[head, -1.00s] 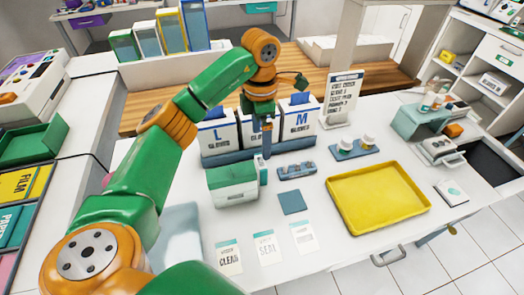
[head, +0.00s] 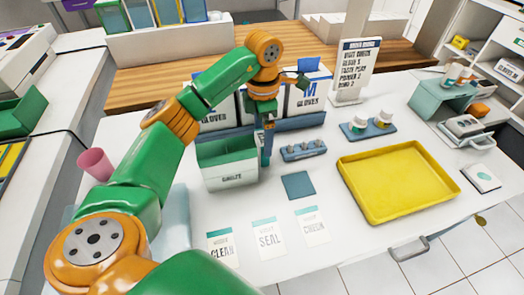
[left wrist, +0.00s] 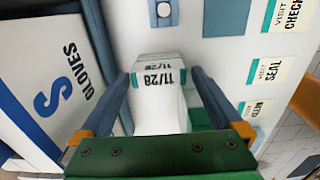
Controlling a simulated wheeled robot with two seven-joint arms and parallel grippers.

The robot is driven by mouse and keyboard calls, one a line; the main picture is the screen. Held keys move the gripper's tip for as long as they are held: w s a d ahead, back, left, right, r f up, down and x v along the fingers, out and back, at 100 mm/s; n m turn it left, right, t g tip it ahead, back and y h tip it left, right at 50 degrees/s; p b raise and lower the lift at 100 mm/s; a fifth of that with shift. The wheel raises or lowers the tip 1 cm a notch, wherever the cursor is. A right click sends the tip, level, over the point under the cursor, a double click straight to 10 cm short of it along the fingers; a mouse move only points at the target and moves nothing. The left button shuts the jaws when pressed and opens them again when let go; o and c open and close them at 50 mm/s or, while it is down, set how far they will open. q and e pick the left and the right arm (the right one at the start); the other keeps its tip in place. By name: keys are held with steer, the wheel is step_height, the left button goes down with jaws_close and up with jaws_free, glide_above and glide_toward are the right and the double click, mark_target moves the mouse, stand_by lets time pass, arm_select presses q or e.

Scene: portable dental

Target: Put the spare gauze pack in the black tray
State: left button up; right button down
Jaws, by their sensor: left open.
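The gauze box (head: 230,178), white with a green open top, stands left of centre on the white table. My left gripper (head: 266,157) points down at the box's right side. In the left wrist view, a white pack (left wrist: 160,98) marked 11/28 with teal corners lies between the two fingers of my left gripper (left wrist: 160,85), which stand apart on either side. The pack is hidden behind the gripper in the head view. I cannot clearly make out a black tray; a dark surface (head: 513,138) shows at the right edge. My right gripper is not in view.
A yellow tray (head: 345,182) lies right of centre. Glove boxes (head: 308,95) stand behind the gripper. A small blue holder (head: 303,151), a blue square (head: 298,186) and several label cards (head: 268,238) are nearby. A pink cup (head: 95,164) stands at the left.

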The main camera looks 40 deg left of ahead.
arm_select(q)
steer(key=f+p, duration=0.1)
steer(key=f, duration=0.4)
steer(key=shift+a+f, duration=0.2)
steer(key=c, duration=1.2)
